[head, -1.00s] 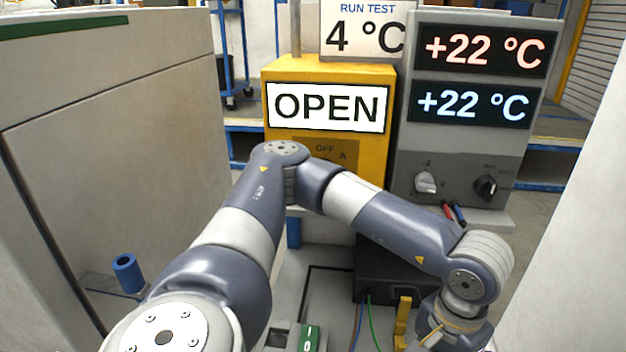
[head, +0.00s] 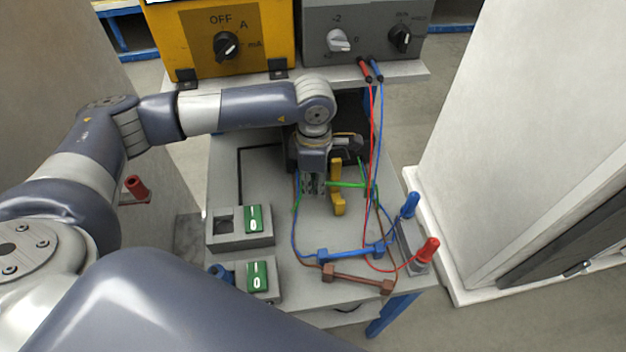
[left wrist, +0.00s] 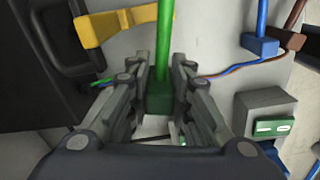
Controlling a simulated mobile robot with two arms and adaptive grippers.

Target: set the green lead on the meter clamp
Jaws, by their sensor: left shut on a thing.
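My left gripper (head: 314,184) is over the middle of the bench, shut on the green lead (head: 347,184). In the left wrist view the fingers (left wrist: 160,100) close around the green block at the lead's end, and its green bar (left wrist: 163,45) points away from them. The yellow meter clamp (head: 338,204) is just right of the gripper, and the green bar crosses it in the head view. In the left wrist view the clamp (left wrist: 115,25) lies left of the bar, its end close to it; I cannot tell whether they touch. My right gripper is out of view.
A blue lead (head: 350,253) and a brown lead (head: 357,280) lie near the bench front. Red and blue posts stand at its right edge. Two grey boxes with green switches (head: 254,218) are at left. Red and blue cables hang from the grey meter (head: 365,35).

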